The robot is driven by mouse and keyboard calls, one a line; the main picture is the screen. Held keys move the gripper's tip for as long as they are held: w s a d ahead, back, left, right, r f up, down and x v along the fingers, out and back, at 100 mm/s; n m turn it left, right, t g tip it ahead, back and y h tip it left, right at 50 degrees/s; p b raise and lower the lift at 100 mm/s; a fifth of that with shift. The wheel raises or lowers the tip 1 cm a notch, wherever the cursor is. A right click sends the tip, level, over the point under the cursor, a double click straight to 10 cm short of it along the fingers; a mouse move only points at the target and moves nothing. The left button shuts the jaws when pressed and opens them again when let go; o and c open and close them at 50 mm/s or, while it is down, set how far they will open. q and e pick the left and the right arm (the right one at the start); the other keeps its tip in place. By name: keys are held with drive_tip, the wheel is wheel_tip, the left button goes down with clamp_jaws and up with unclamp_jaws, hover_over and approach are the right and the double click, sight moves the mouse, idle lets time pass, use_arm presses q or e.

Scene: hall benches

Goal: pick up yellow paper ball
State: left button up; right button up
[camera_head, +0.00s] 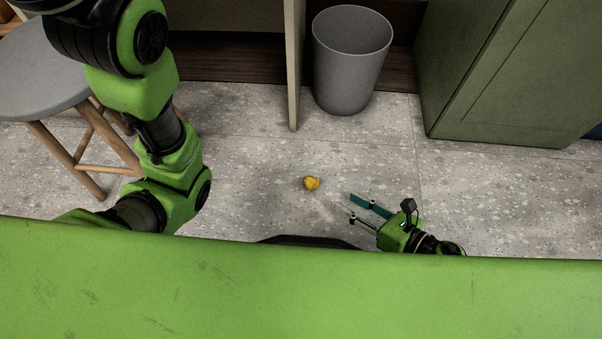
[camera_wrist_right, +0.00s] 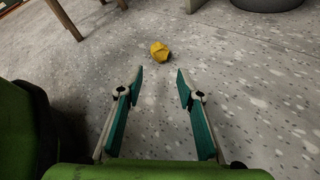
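A small crumpled yellow paper ball (camera_head: 312,183) lies on the speckled grey floor in the head view, near the middle. It also shows in the right wrist view (camera_wrist_right: 159,51), ahead of the fingertips and roughly centred between them. My right gripper (camera_head: 350,206) is low over the floor, to the right of the ball and a little nearer to me. Its two teal-padded fingers (camera_wrist_right: 159,82) are spread apart with nothing between them. The ball is apart from the fingers. My left arm is at the left of the head view; its gripper does not show.
A grey waste bin (camera_head: 352,62) stands behind the ball. A thin upright panel (camera_head: 293,70) is left of the bin. A green cabinet (camera_head: 500,80) stands at the right. A round stool (camera_head: 45,75) with wooden legs is at the left. The floor around the ball is clear.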

drive_tip(key=b, duration=0.2)
approach(315, 184)
drive_tip(key=x, duration=0.4)
drive_tip(key=shift+w+f, duration=0.2)
drive_tip(key=b+x, duration=0.2)
drive_tip(key=x, duration=0.2)
drive_tip(key=shift+a+f, duration=0.2)
drive_tip(key=shift+w+a+f, duration=0.1)
drive_tip(key=shift+w+a, duration=0.15)
drive_tip(key=shift+a, duration=0.1)
drive_tip(key=c, duration=0.3)
drive_tip(key=shift+c, duration=0.2)
